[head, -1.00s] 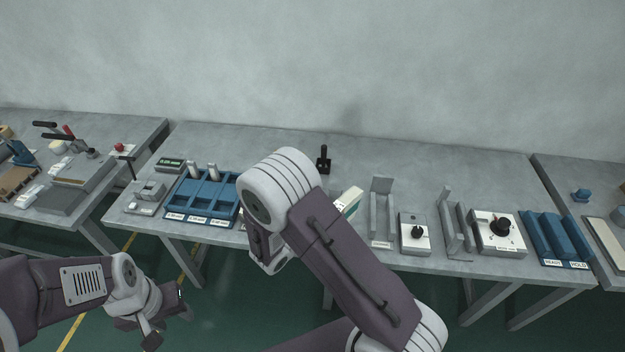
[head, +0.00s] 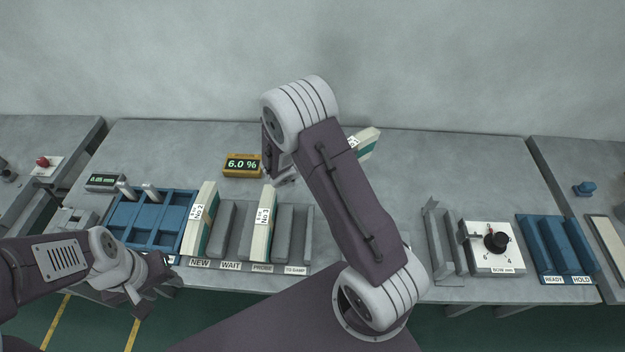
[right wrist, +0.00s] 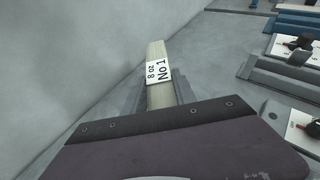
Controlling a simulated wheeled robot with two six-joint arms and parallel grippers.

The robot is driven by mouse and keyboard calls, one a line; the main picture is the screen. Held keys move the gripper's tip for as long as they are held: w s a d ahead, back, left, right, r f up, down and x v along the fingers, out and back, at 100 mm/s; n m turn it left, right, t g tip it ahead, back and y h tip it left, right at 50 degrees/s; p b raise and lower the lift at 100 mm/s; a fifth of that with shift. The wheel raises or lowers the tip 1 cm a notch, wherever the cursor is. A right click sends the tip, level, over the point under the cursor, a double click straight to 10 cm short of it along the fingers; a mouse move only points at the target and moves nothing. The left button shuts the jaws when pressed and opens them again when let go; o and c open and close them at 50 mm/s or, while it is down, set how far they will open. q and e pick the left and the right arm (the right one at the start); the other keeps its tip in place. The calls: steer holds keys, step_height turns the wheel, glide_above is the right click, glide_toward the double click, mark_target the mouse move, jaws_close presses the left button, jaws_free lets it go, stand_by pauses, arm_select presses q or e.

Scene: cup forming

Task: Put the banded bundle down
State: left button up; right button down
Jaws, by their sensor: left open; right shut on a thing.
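The banded bundle, a cream-and-green block labelled 8 oz No 1 (right wrist: 157,70), is held by my right gripper (right wrist: 160,95) in the right wrist view. In the head view, part of the bundle (head: 366,143) shows beyond my right arm, above the back of the table; the right jaws are hidden there. It appears clear of the rack. My left gripper (head: 142,290) is open and empty at the table's front edge, at lower left.
A grey rack has slots labelled NEW, WAIT, PROBE and TO CLAMP (head: 295,270). Bundle No 2 (head: 200,225) stands at NEW, another bundle (head: 263,225) at PROBE. WAIT (head: 227,225) looks empty. A blue tray (head: 150,220), a 6.0 % meter (head: 242,165) and a dial box (head: 490,245) stand nearby.

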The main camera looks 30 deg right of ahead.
steer(key=shift+s+a+r, duration=0.1)
steer(key=shift+s+r, duration=0.05)
steer(key=shift+r, duration=0.05)
steer(key=f, duration=0.5)
steer(key=shift+d+f, duration=0.25)
steer(key=shift+w+a+f, duration=0.1)
steer(key=shift+w+f, duration=0.1)
steer(key=shift+f, duration=0.15)
step_height(320, 180, down, 4)
steer(key=shift+s+r, duration=0.15)
steer(key=shift+r, duration=0.05)
steer(key=shift+f, duration=0.3)
steer(key=shift+f, duration=0.15)
steer(key=c, duration=1)
jaws_free()
